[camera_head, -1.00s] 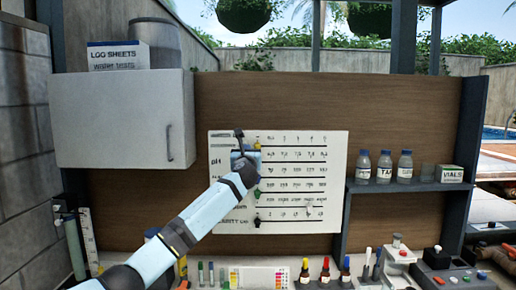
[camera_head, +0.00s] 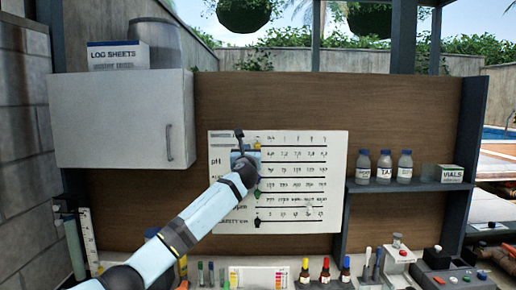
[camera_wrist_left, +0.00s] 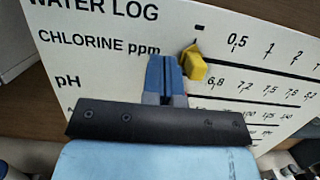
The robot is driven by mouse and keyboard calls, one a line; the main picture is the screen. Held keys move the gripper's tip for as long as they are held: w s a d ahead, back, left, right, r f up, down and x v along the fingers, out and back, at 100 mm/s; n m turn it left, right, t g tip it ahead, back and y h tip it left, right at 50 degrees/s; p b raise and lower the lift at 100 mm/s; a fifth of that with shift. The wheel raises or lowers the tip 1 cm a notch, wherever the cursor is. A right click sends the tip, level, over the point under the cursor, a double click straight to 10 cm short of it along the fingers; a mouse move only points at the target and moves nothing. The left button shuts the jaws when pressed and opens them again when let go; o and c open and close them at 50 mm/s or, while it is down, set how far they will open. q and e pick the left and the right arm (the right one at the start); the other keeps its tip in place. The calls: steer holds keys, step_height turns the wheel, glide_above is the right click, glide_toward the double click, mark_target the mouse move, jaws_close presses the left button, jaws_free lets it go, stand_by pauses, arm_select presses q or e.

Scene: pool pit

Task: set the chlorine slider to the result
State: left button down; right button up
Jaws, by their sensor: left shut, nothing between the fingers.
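The white water log board (camera_head: 335,165) hangs on the wooden wall, and it also shows in the left wrist view (camera_wrist_left: 110,40). Its top row is labelled CHLORINE ppm, with marks from 0,5 upward to the right. The yellow chlorine slider (camera_wrist_left: 194,64) sits at the left end of that row, left of the 0,5 mark; in the head view it is small (camera_head: 257,145). My left gripper (camera_wrist_left: 165,75) is shut and empty, its blue fingers just left of the yellow slider. Whether they touch it I cannot tell. My right gripper is out of view.
Lower rows hold other sliders, a dark one (camera_head: 257,222) at the lower left and a pale one (camera_head: 308,208) further right. A white cabinet (camera_head: 120,120) is at left. A shelf (camera_head: 410,186) with bottles is at right. Dropper bottles (camera_head: 325,270) stand below the board.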

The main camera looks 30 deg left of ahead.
arm_select(q)
steer(key=shift+w+d+p, duration=0.2)
steer(key=shift+w+d, duration=0.75)
steer(key=shift+d, duration=0.6)
steer(key=shift+w+d+p, duration=0.2)
steer(key=shift+w+d, duration=0.75)
steer(key=shift+d, duration=0.6)
steer(key=shift+w+d+p, duration=0.2)
steer(key=shift+w+d, duration=0.75)
steer(key=shift+d, duration=0.6)
steer(key=shift+s+a+p, duration=0.45)
steer(key=shift+a+p, duration=0.15)
steer(key=shift+a, duration=0.1)
steer(key=s+d+p, duration=0.3)
steer(key=s+p, duration=0.1)
steer(key=s, duration=0.2)
steer(key=shift+d, duration=0.3)
